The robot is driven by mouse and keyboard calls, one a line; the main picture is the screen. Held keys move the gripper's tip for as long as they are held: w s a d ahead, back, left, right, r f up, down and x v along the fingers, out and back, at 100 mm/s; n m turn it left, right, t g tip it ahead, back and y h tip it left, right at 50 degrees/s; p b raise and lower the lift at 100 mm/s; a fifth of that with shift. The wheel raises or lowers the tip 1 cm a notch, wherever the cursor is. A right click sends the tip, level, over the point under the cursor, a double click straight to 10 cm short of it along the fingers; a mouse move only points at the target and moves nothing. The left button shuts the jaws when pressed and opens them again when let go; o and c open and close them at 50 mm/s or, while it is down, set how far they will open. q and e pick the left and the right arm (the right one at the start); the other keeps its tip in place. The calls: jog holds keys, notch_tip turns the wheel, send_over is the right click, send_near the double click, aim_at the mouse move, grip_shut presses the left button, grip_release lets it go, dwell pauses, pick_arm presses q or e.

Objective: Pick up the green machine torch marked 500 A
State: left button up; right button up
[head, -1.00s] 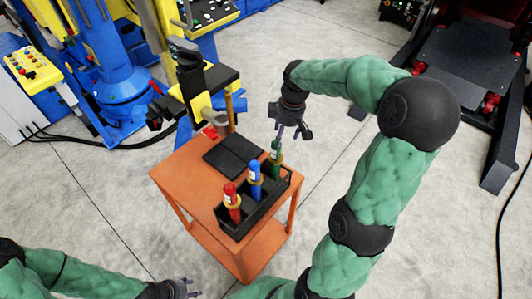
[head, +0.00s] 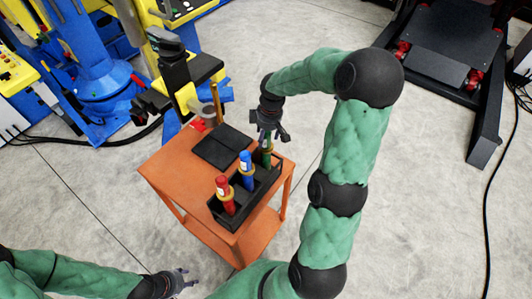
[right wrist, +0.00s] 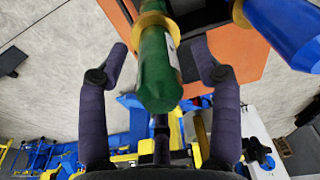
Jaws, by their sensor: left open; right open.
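The green torch (right wrist: 155,62) stands in the black rack (head: 227,218) on the orange table, at the rack's far right end. Its top is partly hidden by my right gripper (head: 268,138) in the head view. In the right wrist view, the open fingers of my right gripper (right wrist: 160,62) are on either side of the torch, with gaps visible. I cannot read its marking. A blue torch (head: 246,163) and a red torch (head: 224,188) stand in the same rack. My left gripper (head: 185,281) is open and empty at the bottom, away from the table.
A black flat plate (head: 220,146) lies on the orange table (head: 165,172) behind the rack. A yellow and black machine (head: 180,85) stands just behind the table, with a blue machine at the left. The blue torch (right wrist: 290,30) is close to my right gripper's right finger.

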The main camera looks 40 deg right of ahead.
jog(key=shift+w+f, duration=0.15)
jog(key=shift+f, duration=0.5)
grip_shut()
jog(key=shift+r, duration=0.1)
